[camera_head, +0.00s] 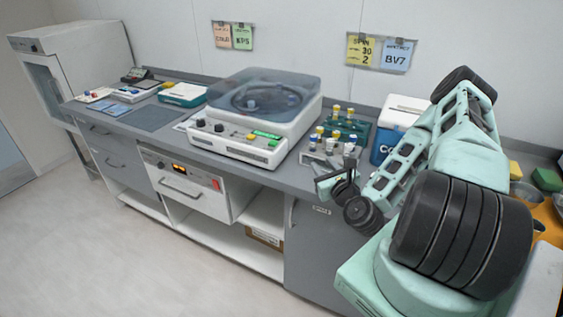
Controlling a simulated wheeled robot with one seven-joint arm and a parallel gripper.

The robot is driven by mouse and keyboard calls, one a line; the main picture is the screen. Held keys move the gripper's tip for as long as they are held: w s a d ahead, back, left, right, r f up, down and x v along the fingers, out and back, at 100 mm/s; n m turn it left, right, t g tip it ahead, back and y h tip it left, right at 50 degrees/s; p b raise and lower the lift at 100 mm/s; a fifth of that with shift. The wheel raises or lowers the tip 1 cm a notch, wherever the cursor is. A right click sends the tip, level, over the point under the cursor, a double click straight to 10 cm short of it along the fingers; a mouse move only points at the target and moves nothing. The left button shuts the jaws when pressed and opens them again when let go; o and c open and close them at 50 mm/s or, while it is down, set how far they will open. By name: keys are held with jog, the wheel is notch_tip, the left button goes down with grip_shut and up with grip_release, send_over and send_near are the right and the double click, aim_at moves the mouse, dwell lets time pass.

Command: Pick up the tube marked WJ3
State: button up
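Several small tubes with yellow, white and blue caps stand in a green rack (357,130) and in a pale rack (318,158) in front of it, right of the centrifuge. Their markings are too small to read, so I cannot tell which tube is WJ3. My gripper (322,186) is at the counter's front edge, just in front of and below the pale rack. My wrist and arm come in from the right. The fingers are small and partly hidden, and I cannot see whether they are apart or hold anything.
A centrifuge (240,140) with a clear lid stands left of the racks. A blue and white cooler box (385,143) stands right of them, close behind my arm. A green-and-white box (183,95) and a dark mat (151,117) lie further left. The floor in front is clear.

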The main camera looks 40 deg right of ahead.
aim_at(315, 139)
jog(key=m, duration=0.1)
jog(key=m+h, duration=0.1)
jog(key=d+m+h+b, duration=0.1)
jog(key=shift+s+f+m+g, duration=0.25)
jog(key=shift+s+m+g, duration=0.05)
jog(key=shift+s, duration=0.1)
jog(key=b+x, duration=0.4)
jog(key=shift+w+d+f+b, duration=0.1)
jog(key=shift+d+b, duration=0.05)
jog(key=shift+b, duration=0.2)
jog(key=b+x, duration=0.2)
jog(key=b, duration=0.3)
jog(key=shift+w+d, duration=0.15)
jog(key=x, duration=0.4)
jog(key=shift+r, duration=0.4)
jog(key=shift+p+x, duration=0.9)
jog(key=shift+x, duration=2.2)
jog(key=shift+d, duration=0.15)
grip_shut()
